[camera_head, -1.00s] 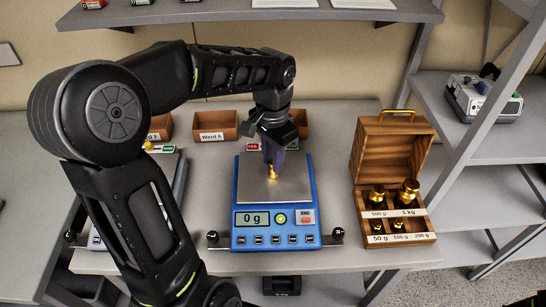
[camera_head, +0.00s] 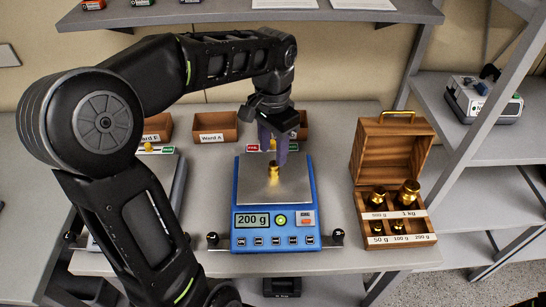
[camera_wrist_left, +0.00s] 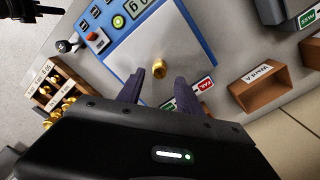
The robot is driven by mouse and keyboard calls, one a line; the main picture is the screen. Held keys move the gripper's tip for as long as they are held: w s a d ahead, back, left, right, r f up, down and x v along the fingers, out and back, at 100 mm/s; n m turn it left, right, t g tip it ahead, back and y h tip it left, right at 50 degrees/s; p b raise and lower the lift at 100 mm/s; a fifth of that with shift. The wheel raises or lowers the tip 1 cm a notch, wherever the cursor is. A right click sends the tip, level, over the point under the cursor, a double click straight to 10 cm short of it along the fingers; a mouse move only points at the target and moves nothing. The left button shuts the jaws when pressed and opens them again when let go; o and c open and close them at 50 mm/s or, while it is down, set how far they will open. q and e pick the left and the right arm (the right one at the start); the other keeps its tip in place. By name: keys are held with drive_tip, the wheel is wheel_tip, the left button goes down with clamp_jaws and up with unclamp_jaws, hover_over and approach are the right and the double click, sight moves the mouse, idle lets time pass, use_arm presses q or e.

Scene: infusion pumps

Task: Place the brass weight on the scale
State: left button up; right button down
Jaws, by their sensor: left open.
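The brass weight (camera_head: 273,169) stands upright on the steel pan of the blue scale (camera_head: 241,215), near the pan's middle. The scale's display reads 200 g. My left gripper (camera_head: 273,150) is open just above and behind the weight, its purple fingers apart and not touching it. In the left wrist view the weight (camera_wrist_left: 159,69) sits on the pan, beyond the two spread fingertips (camera_wrist_left: 157,88).
A wooden weight box (camera_head: 388,145) with its lid up stands right of the scale, holding several brass weights; its 200 g place looks empty. Wooden bins, including the Ward A bin (camera_head: 215,126), line the back. A shelf (camera_head: 240,17) hangs above.

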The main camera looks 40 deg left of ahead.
sight(273, 164)
use_arm(q)
wheel_tip(273, 164, up, 8)
drive_tip(key=p, duration=0.2)
